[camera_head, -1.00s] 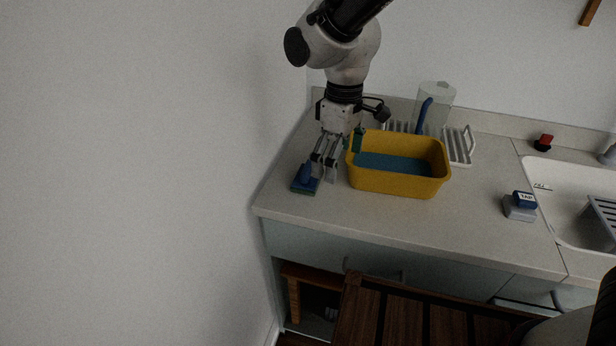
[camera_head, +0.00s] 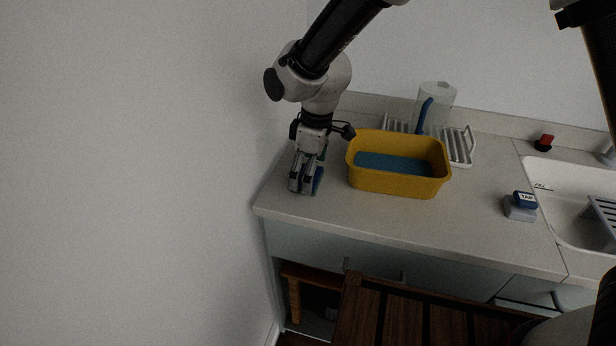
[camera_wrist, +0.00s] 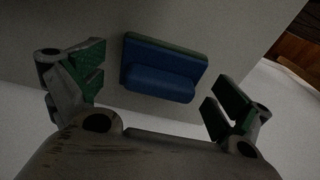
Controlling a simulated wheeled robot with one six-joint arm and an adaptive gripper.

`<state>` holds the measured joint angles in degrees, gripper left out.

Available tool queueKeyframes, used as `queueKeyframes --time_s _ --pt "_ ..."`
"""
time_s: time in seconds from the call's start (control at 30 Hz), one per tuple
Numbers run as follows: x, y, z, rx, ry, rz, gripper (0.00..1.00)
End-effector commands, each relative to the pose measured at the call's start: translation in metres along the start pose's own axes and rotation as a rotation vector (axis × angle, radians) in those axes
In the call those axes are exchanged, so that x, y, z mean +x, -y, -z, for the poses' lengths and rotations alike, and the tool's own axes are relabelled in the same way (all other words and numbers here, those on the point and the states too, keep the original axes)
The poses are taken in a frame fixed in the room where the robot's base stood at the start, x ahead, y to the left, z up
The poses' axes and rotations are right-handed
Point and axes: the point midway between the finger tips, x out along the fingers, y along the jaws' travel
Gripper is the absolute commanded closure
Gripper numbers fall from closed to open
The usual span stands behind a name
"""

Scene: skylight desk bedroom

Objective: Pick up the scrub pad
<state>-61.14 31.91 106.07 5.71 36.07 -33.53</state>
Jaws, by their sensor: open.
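The scrub pad (camera_head: 318,178) is blue on top with a green underside and a raised blue grip. It rests on the counter near the left end, partly hidden by my fingers in the head view. In the wrist view the scrub pad (camera_wrist: 160,72) lies between and a little beyond my fingertips, with a gap on each side. My gripper (camera_head: 304,190) points down over the counter with its fingers at the pad. In the wrist view my gripper (camera_wrist: 156,86) is open and empty, with green finger faces.
A yellow basin (camera_head: 397,187) with blue contents stands just right of my gripper. A white dish rack (camera_head: 462,147) and a clear container (camera_head: 438,96) are behind it. The wall (camera_head: 140,170) is close on the left. A blue-and-grey stamp (camera_head: 521,205) sits near the sink.

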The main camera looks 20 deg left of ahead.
Motion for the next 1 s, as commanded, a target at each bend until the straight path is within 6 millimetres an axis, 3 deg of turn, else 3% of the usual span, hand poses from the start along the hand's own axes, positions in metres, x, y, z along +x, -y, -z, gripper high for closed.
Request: queueKeyframes --time_s 0.1,0.37,0.77,0.87,1.0 --pt "0.000 0.000 0.000 0.000 0.000 0.000 0.00" --pt "-0.001 0.000 0.000 0.000 0.000 0.000 0.46" --pt "-0.001 0.000 0.000 0.000 0.001 0.000 0.47" --pt "-0.009 0.000 0.001 0.000 -0.001 -0.001 0.47" --pt "-0.035 -0.001 0.005 -0.001 -0.004 -0.002 0.47"
